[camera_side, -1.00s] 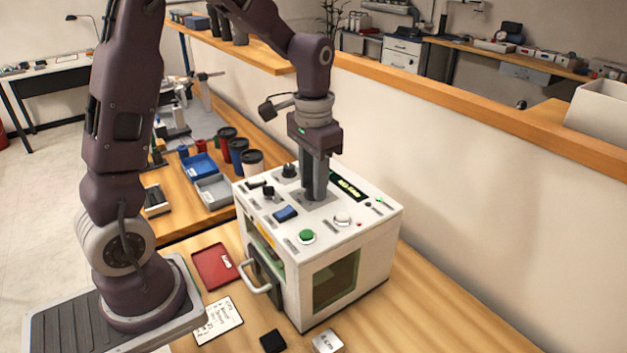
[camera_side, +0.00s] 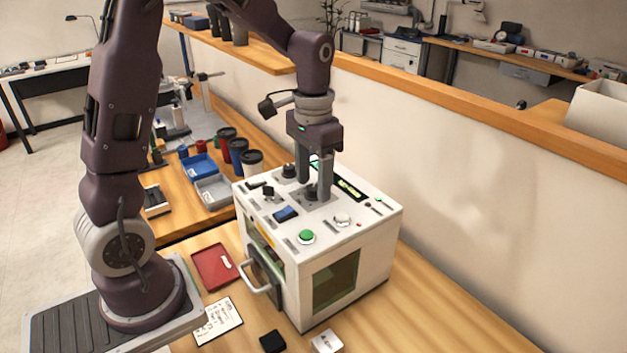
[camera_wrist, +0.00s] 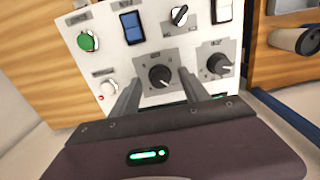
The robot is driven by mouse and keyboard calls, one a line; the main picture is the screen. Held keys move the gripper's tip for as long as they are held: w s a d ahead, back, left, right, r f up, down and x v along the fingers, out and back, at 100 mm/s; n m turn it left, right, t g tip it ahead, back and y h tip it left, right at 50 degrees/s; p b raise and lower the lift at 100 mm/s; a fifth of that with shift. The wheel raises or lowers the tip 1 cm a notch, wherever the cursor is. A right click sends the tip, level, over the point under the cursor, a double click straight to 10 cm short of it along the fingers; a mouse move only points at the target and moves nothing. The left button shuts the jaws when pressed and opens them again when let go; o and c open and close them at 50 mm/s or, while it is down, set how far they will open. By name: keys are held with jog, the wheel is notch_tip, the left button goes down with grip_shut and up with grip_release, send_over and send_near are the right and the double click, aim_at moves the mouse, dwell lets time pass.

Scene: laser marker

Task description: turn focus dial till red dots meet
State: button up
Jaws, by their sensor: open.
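A white laser marker box (camera_side: 362,263) stands on the wooden bench with controls on its top. My gripper (camera_side: 313,194) points down over the panel, jaws spread. In the wrist view a black dial (camera_wrist: 160,76) on a grey plate lies between and slightly beyond my open fingers (camera_wrist: 159,84), with a gap on each side. The same dial shows low between the fingers in the side view (camera_side: 311,191). A second black dial (camera_wrist: 219,63) sits to the right in the wrist view. The labels are too small to read. I cannot make out the pair of red dots.
The panel also has a green button (camera_side: 306,237), a blue rocker switch (camera_side: 286,213), a white knob (camera_side: 343,219) and a small lit display (camera_side: 350,189). The box's handle (camera_side: 257,279) sticks out in front. A red tray (camera_side: 212,267) lies left of it.

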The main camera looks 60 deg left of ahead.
aim_at(313, 187)
notch_tip(313, 187, up, 7)
jog(key=shift+f, duration=0.15)
jog(key=s+d+r+t, duration=0.1)
jog(key=s+d+t, duration=0.1)
jog(key=s, duration=0.7)
jog(key=s+d+r+t, duration=0.2)
jog(key=s+d, duration=0.3)
jog(key=s, duration=0.5)
jog(key=shift+d+t, duration=0.25)
jog(key=shift+t, duration=0.55)
